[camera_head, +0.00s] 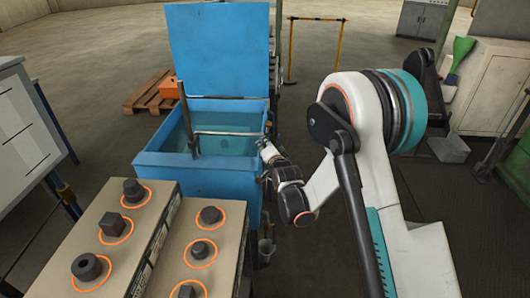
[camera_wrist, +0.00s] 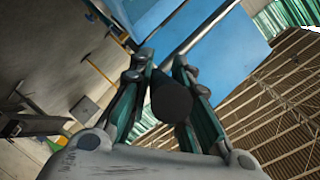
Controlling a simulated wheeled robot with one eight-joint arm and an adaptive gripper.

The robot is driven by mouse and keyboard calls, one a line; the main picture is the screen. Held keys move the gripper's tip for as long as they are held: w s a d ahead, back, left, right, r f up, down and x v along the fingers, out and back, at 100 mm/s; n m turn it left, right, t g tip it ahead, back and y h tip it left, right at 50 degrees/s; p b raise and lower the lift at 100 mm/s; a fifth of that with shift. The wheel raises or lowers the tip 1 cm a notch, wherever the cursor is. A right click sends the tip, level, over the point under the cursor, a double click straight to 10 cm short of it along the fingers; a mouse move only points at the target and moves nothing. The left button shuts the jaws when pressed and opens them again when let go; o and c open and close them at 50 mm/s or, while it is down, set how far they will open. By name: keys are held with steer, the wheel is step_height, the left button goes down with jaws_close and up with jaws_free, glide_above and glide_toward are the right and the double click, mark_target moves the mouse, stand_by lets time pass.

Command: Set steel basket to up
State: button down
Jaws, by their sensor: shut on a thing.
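The blue tank (camera_head: 160,165) stands open in the head view, its blue lid (camera_head: 220,50) raised at the back. A thin grey metal frame (camera_head: 225,133) spans the tank above pale greenish liquid (camera_head: 222,147); it looks like part of the steel basket, but the basket's body cannot be made out. My gripper (camera_head: 264,145) is at the tank's right rim. In the wrist view its fingers (camera_wrist: 171,78) are closed around a dark round grip (camera_wrist: 171,102). A grey rod (camera_wrist: 205,28) runs beyond the fingers in front of the blue surface.
Two beige blocks (camera_head: 150,235) with several dark metal parts in orange rings stand at the front left, close to the tank. A yellow barrier (camera_head: 316,20) stands farther back.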

step_height(320, 180, up, 18)
steer(key=p, duration=0.7)
steer(key=shift+f, duration=0.15)
steer(key=shift+w, duration=0.1)
steer(key=c, duration=1.5)
jaws_free()
steer(key=shift+c, duration=0.2)
steer(key=shift+o, duration=0.3)
steer(key=v, duration=1.2)
